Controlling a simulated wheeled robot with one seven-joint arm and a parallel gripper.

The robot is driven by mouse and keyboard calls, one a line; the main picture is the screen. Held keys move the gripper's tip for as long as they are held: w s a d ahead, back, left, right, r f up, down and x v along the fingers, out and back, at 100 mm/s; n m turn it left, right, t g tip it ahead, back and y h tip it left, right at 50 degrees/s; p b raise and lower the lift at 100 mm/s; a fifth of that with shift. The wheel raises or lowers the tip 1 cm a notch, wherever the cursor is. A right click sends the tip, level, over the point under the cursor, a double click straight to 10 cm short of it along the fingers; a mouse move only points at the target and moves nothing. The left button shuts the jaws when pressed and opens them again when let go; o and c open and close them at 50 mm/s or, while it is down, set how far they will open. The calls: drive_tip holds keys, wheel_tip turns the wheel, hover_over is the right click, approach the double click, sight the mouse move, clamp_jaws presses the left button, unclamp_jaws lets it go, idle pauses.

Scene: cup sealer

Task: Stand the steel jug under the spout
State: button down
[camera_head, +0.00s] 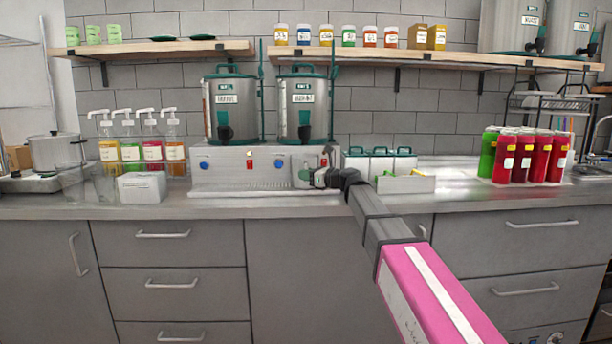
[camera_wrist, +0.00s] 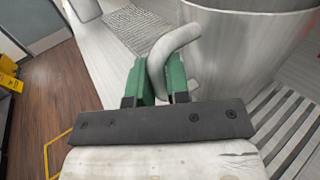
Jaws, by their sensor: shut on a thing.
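My gripper (camera_wrist: 160,82) has its green fingers closed around the curved handle (camera_wrist: 172,48) of the steel jug (camera_wrist: 240,55) in the wrist view. In the head view my gripper (camera_head: 322,178) is at the right front of the dispenser base. The jug (camera_head: 303,173) shows there as a small grey shape, upright as far as I can tell. The black spout (camera_head: 304,132) of the right steel dispenser (camera_head: 303,102) is above it. I cannot tell whether the jug touches the base.
A slotted metal grate (camera_wrist: 290,130) lies beside the jug. A second dispenser (camera_head: 230,105) stands left. Pump bottles (camera_head: 152,150) and a white box (camera_head: 142,188) stand farther left. A low organiser (camera_head: 405,183) is close right of my gripper; coloured cans (camera_head: 525,155) stand beyond.

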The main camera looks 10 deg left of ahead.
drive_tip(key=c, duration=1.1)
unclamp_jaws()
drive_tip(key=v, duration=1.2)
drive_tip(key=shift+r, duration=0.15)
